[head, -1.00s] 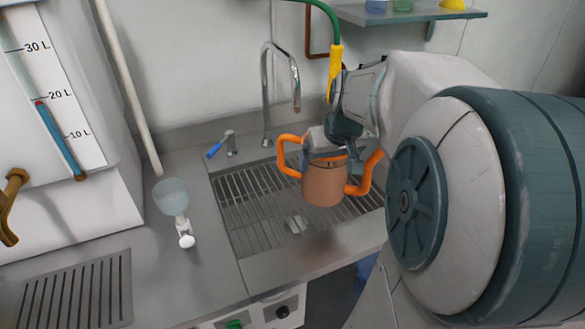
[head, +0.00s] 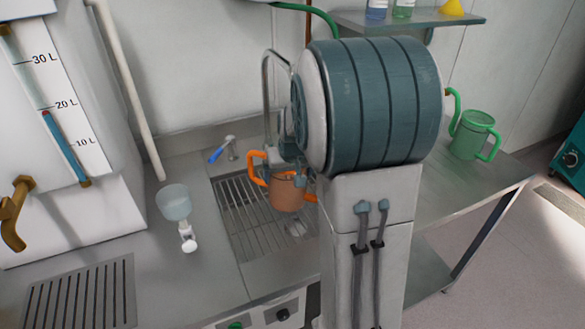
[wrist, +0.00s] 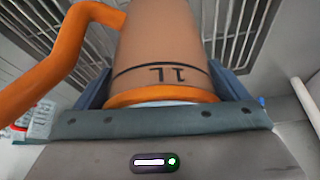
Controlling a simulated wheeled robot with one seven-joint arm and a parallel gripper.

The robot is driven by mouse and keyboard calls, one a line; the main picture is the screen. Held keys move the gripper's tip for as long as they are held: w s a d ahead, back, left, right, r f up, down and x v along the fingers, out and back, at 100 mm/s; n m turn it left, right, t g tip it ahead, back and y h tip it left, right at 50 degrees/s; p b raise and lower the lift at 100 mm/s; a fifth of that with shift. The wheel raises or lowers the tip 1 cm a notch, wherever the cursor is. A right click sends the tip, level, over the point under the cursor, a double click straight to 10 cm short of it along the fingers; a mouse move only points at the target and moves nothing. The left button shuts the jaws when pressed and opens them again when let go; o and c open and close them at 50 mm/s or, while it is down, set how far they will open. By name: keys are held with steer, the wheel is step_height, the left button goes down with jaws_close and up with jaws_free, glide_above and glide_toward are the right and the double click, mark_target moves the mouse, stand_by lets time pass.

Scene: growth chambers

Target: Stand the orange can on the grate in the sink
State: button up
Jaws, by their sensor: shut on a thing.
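The orange can (head: 287,196), with a bright orange rim and two orange side handles, is upright over the sink. My gripper (head: 288,173) is shut on it near the rim, partly hidden by my arm. In the wrist view the can (wrist: 165,35) carries a "1L" mark and sits between the two dark fingers (wrist: 163,88). The slatted metal grate (head: 252,230) lies in the sink, below and around the can; it also shows in the wrist view (wrist: 228,22). I cannot tell whether the can's base touches the grate. My arm hides the sink's right part.
A blue-handled tap (head: 222,151) and a tall curved faucet (head: 266,100) stand behind the sink. A cup-topped fitting (head: 174,203) is on the counter to the left. A green can (head: 473,135) stands on the right counter. The grate's front left part is clear.

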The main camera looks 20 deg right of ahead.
mark_target(283, 197)
steer(key=shift+f, duration=1.45)
steer(key=shift+f, duration=0.2)
steer(key=o, duration=1.7)
steer(key=shift+r, duration=0.1)
